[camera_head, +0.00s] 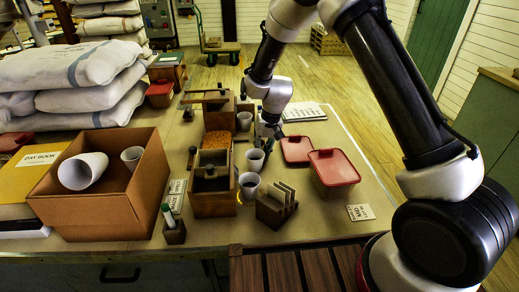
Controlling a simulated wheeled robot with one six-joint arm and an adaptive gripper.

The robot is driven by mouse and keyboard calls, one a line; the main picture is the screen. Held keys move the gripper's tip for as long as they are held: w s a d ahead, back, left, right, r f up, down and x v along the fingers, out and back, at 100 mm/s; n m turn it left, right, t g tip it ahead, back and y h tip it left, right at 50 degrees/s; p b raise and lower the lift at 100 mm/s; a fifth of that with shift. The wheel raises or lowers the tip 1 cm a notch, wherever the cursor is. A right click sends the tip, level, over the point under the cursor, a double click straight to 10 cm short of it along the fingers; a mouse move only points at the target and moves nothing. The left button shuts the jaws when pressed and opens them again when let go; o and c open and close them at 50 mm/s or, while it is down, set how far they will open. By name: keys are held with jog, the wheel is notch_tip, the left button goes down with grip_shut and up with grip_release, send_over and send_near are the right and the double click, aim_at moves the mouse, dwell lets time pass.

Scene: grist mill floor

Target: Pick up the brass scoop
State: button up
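I cannot make out the brass scoop for certain in the head view. My gripper (268,132) points down over the middle of the table, right of a wooden box of orange-brown grain (217,141). The gripper is small and partly hidden by my wrist. I cannot tell whether its fingers are open or shut, or whether anything is between them. White cups stand close to it: one behind to the left (244,121), one in front (255,160), and one nearer with dark contents (249,186).
A wooden mill box (212,200), a slotted card holder (276,208) and a pen holder (174,233) stand in front. Red-lidded containers (333,167) lie right. The table's right front (320,215) has bare room.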

grip_shut()
jog(key=shift+r, duration=0.1)
jog(key=shift+d+r, duration=0.25)
jog(key=shift+r, duration=0.3)
notch_tip(320, 180, up, 5)
jog(key=shift+r, duration=0.2)
jog(key=d, duration=1.9)
jog(key=shift+d+r, duration=0.15)
jog(key=shift+d, duration=0.15)
jog(key=shift+a, duration=0.1)
